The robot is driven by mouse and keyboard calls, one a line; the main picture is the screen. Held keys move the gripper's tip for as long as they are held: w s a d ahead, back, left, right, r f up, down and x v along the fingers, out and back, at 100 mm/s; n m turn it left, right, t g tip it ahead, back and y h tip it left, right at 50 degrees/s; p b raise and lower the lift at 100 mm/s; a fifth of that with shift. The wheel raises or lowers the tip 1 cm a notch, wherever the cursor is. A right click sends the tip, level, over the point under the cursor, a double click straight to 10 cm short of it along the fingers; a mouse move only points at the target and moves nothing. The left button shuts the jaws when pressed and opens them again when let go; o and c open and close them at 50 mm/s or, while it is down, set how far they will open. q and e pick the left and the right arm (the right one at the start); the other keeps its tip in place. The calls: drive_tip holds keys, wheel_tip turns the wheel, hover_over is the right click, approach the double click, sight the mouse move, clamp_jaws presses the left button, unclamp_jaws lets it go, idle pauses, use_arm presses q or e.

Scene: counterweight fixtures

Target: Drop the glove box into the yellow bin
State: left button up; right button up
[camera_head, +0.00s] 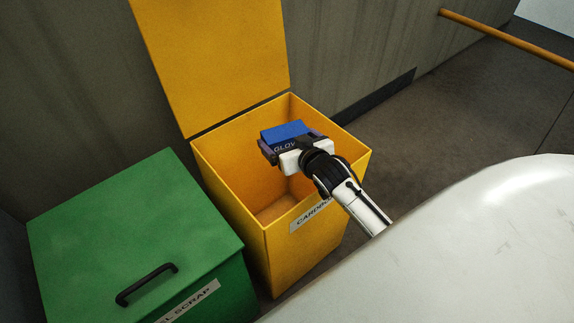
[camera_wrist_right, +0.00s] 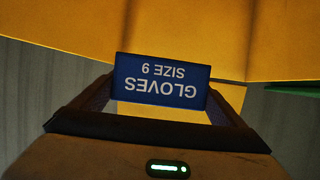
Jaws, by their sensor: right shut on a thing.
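The glove box is a small blue box (camera_head: 285,131) with white lettering. In the right wrist view its face (camera_wrist_right: 162,80) reads "GLOVES SIZE 9" upside down. My right gripper (camera_head: 290,145) is shut on it, with a finger on each side of the box. The gripper holds the box above the opening of the yellow bin (camera_head: 230,184). The bin's lid (camera_head: 215,60) stands raised at the back, and the part of its inside floor that shows is bare. My left gripper is not in view.
A green bin (camera_head: 120,230) with a closed lid and a black handle (camera_head: 147,285) stands left of the yellow bin. A white rounded surface (camera_head: 480,240) fills the lower right. A wall (camera_head: 340,50) runs behind, with an orange rail (camera_head: 510,38) at the upper right.

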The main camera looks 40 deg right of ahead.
drive_tip(key=o, duration=0.9)
drive_tip(key=shift+f, duration=0.1)
drive_tip(key=shift+s, duration=0.1)
drive_tip(key=p+v, duration=0.2)
drive_tip(key=v, duration=0.8)
drive_tip(key=shift+s, duration=0.1)
